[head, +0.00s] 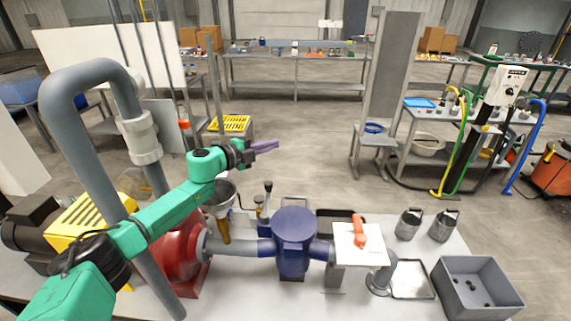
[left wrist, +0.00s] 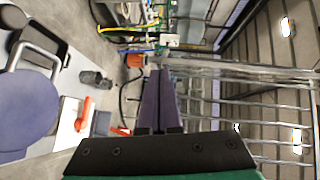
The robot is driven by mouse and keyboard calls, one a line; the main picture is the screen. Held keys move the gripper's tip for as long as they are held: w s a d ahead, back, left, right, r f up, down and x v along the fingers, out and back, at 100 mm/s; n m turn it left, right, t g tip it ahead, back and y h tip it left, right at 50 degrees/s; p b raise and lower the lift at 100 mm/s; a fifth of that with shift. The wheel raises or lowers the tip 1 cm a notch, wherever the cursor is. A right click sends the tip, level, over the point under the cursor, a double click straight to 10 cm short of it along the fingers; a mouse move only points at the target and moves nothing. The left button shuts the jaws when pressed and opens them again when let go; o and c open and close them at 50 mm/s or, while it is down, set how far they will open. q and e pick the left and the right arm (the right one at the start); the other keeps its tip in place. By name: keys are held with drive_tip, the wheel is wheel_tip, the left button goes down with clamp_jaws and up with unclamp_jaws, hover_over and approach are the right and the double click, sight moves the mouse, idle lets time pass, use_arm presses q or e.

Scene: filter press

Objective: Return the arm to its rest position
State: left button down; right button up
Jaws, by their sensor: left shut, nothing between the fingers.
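My left arm, green with black joints, reaches in from the lower left of the head view. My left gripper (head: 265,147) has purple fingers and is raised above the bench, behind the blue housing (head: 293,240). The fingers are shut with nothing between them. In the left wrist view the gripper (left wrist: 158,102) shows its two fingers side by side and touching nothing. My right gripper is not in view.
Open floor (head: 300,125) lies behind the bench.

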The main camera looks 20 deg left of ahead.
use_arm(q)
drive_tip(key=s+d+f+n+t+y, duration=0.1)
drive_tip(key=s+d+f+n+y, duration=0.45)
drive_tip(key=d+f+n, duration=0.4)
drive_tip(key=s+a+f+n+g+y, duration=0.15)
drive_tip(key=s+f+n+g, duration=0.3)
drive_tip(key=s, duration=0.65)
drive_tip(key=s+a+f+n+g, duration=0.3)
drive_tip(key=s+f, duration=0.2)
drive_tip(key=s, duration=0.6)
drive_tip(key=s+a+f+n+g+y, duration=0.1)
drive_tip(key=s+a+f+n+g, duration=0.3)
drive_tip(key=s, duration=0.7)
wheel_tip(320, 180, down, 25)
drive_tip(key=d+g+b, duration=0.1)
drive_tip(key=d+b, duration=0.1)
drive_tip(key=s+a+f+g+b, duration=0.1)
drive_tip(key=s+f, duration=0.7)
drive_tip(key=s, duration=0.1)
drive_tip(key=s+a+f+b, duration=0.1)
drive_tip(key=s+a+f, duration=0.1)
drive_tip(key=s+f, duration=0.7)
drive_tip(key=shift+s+a+f+m+g+y, duration=0.15)
drive_tip(key=shift+a+f+m+g+y, duration=0.15)
drive_tip(key=shift+m+g, duration=0.1)
